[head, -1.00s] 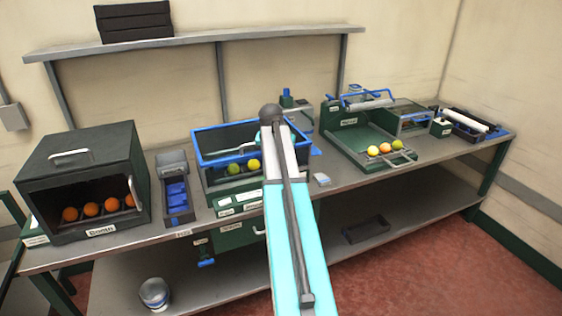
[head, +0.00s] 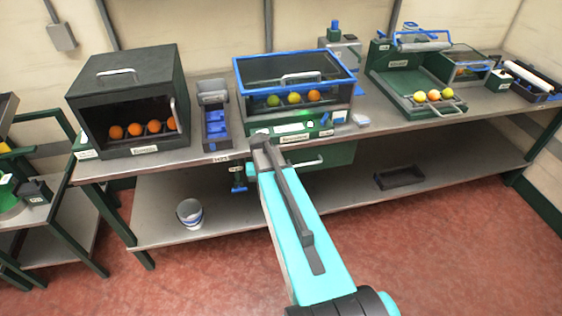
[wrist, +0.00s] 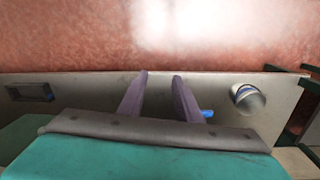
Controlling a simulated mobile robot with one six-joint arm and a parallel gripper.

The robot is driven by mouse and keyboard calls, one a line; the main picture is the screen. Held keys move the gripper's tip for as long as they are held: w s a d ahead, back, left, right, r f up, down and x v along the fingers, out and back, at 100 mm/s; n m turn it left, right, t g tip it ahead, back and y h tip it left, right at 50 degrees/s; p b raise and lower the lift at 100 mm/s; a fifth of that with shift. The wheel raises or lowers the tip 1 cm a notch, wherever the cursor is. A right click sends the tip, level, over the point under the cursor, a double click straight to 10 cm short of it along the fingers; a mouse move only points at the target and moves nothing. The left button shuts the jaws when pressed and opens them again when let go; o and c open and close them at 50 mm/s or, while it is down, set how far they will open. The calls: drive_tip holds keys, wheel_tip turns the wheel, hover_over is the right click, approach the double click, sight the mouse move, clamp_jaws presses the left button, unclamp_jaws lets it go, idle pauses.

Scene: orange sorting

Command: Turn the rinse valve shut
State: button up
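A small blue handle (head: 238,188), which looks like the rinse valve, hangs below the front edge of the bench, left of the green drawer box. Its blue end also shows in the wrist view (wrist: 207,113), just beyond my right finger and partly hidden. My gripper (head: 262,143) is in front of the bench edge, to the right of and above the handle in the head view. In the wrist view its two fingers (wrist: 160,76) stand apart with nothing between them. The handle's exact turn is too small to tell.
The blue-rimmed tank (head: 345,86) holds three fruits, with a green light on its front. A dark box (head: 125,75) with oranges stands left. A bucket (head: 190,213) and black tray (head: 400,177) are on the lower shelf (head: 300,201). The red floor in front is clear.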

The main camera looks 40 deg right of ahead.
drive_tip(key=s+a+f+n+g, duration=0.3)
drive_tip(key=s+a+f, duration=1)
drive_tip(key=a+f, duration=0.15)
drive_tip(key=s+a+f+n+g, duration=0.1)
drive_tip(key=s+a+f, duration=0.2)
drive_tip(key=s, duration=0.6)
drive_tip(key=s+a+f+n+g, duration=0.1)
drive_tip(key=s+a+f+n, duration=0.1)
drive_tip(key=s+a, duration=0.4)
drive_tip(key=s+f, duration=0.1)
drive_tip(key=s, duration=0.1)
drive_tip(key=shift+s+f+n+y+b, duration=0.3)
drive_tip(key=shift+s+f+b, duration=0.05)
drive_tip(key=shift+s+b, duration=0.05)
